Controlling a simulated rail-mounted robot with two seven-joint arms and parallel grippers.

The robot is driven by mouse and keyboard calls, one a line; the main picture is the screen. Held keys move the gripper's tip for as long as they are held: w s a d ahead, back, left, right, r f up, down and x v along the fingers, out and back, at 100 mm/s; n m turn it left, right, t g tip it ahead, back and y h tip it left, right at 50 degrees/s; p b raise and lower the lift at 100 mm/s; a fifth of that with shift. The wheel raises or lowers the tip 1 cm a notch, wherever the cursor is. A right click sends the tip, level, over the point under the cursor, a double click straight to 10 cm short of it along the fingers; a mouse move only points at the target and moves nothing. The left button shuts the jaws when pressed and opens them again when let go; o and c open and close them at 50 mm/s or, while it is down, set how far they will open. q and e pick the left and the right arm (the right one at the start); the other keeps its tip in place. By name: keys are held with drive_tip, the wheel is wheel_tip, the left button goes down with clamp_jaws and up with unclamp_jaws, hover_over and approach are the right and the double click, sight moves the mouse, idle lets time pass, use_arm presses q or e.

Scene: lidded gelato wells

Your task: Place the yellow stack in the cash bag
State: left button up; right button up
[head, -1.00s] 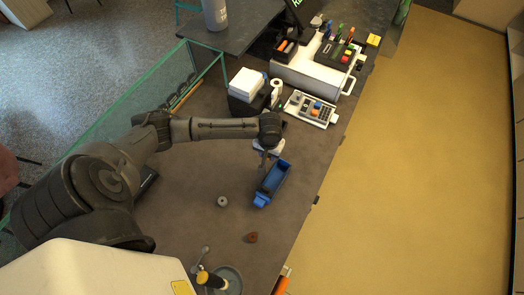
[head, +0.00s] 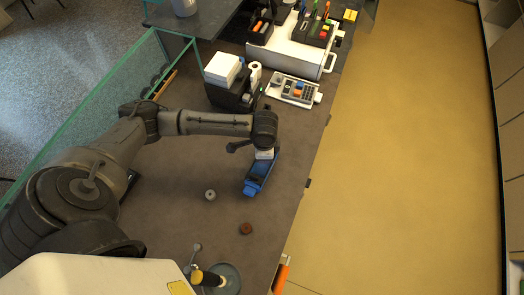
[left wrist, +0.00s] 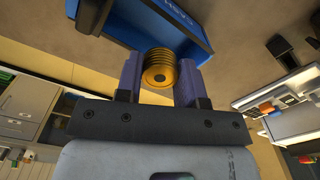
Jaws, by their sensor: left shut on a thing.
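The yellow stack (left wrist: 160,70) is a short gold stack of ridged discs, held between the two fingers of my left gripper (head: 264,155) in the left wrist view. The cash bag (head: 256,185) is a long blue open container on the dark counter. It also shows in the left wrist view (left wrist: 150,28), with white lettering on its side. In the head view my left gripper is over the far end of the cash bag and hides part of it. The stack is hidden in the head view. My right gripper is not in view.
On the counter (head: 170,215) are a grey round piece (head: 210,195) and a brown round piece (head: 246,229). A keypad device (head: 294,90) and a black printer (head: 232,97) stand behind the bag. The counter's right edge is close to the bag.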

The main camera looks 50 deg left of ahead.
sight(264, 166)
use_arm(q)
drive_tip(key=m, duration=0.4)
drive_tip(key=shift+f+m, duration=0.3)
drive_tip(key=shift+m, duration=0.3)
drive_tip(key=shift+f, duration=3.7)
drive_tip(key=shift+f, duration=0.15)
drive_tip(key=o, duration=1)
